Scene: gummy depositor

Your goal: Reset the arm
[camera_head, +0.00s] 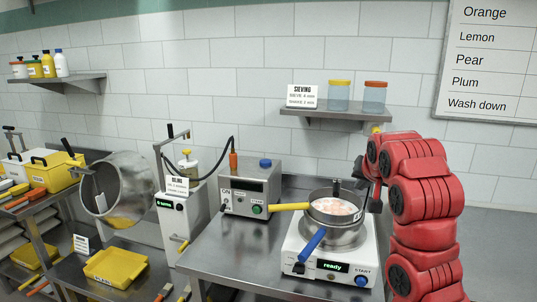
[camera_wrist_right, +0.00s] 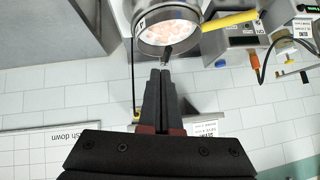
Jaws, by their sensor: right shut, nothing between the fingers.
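My right arm is red and comes in at the right of the head view. Its black gripper (camera_head: 365,184) is just right of the round metal sieve (camera_head: 312,197). In the right wrist view the fingers (camera_wrist_right: 160,72) are together and empty, pointing at the sieve's rim (camera_wrist_right: 140,27) near a small black tab (camera_wrist_right: 168,50). I cannot tell whether they touch the tab. The sieve has a yellow handle, holds pale pink pieces and sits on a pot with a blue handle (camera_head: 313,240). My left gripper is not in view.
The pot stands on a white machine (camera_head: 345,255) whose display reads "ready". A grey control box (camera_head: 250,188) stands left of it on the steel table (camera_head: 235,250). A wall shelf (camera_head: 345,115) with two jars is above. A tilted metal drum (camera_head: 130,185) is at left.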

